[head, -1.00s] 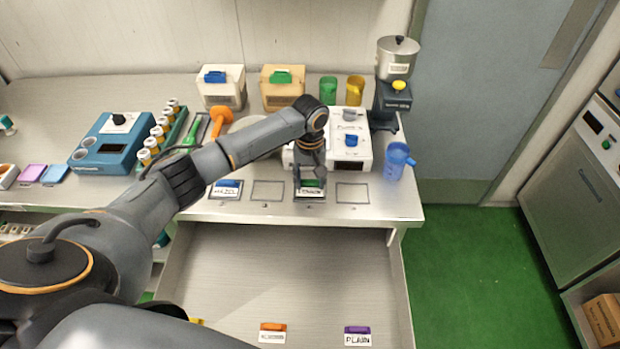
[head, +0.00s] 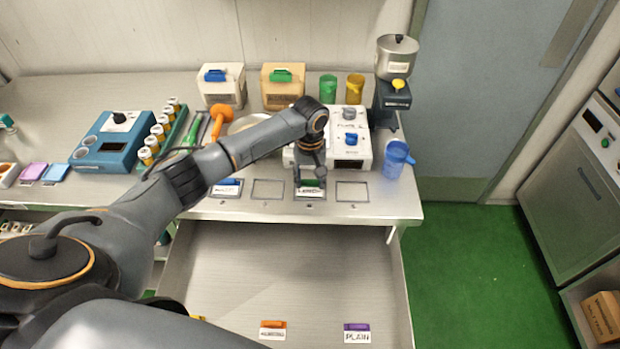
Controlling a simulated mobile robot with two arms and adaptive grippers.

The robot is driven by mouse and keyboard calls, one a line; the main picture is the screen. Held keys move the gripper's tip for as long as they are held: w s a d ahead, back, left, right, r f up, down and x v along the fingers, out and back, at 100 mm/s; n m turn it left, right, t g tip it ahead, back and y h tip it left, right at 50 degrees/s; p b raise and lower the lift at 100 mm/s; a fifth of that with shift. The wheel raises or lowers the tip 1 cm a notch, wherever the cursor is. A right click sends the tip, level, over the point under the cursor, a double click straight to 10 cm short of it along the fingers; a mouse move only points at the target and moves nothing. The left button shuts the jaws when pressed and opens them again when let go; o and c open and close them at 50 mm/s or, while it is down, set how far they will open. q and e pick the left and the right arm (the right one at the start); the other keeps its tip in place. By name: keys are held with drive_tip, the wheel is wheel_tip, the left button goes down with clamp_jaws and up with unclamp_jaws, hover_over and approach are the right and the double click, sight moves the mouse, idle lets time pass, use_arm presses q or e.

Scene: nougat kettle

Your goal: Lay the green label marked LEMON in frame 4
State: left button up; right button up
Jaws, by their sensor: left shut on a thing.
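The green label (head: 311,191), a white card with a green top, is at the third frame from the left on the counter's front edge. Its printing is small and partly hard to read. My left gripper (head: 310,178) points down over it and is shut on its green top. I cannot tell whether the card touches the counter. The rightmost frame (head: 352,192), fourth from the left, is empty. A blue-topped label (head: 227,188) lies in the leftmost frame, and the second frame (head: 268,190) is empty. My right gripper is out of view.
A white machine (head: 361,151) stands close behind the frames, with a blue jug (head: 396,160) to its right. Below, an open drawer (head: 285,270) holds an orange-topped label (head: 272,330) and a purple-topped label (head: 357,333). The drawer's middle is clear.

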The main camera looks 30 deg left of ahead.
use_arm(q)
drive_tip(key=shift+f+p, duration=0.15)
drive_tip(key=shift+p, duration=0.2)
idle(0.5)
drive_tip(key=o, duration=1.5)
drive_tip(key=shift+c, duration=0.2)
wheel_tip(320, 180, up, 5)
drive_tip(key=p, duration=0.6)
drive_tip(key=shift+r+p, duration=0.75)
drive_tip(key=shift+r, duration=0.3)
drive_tip(key=shift+f, duration=0.1)
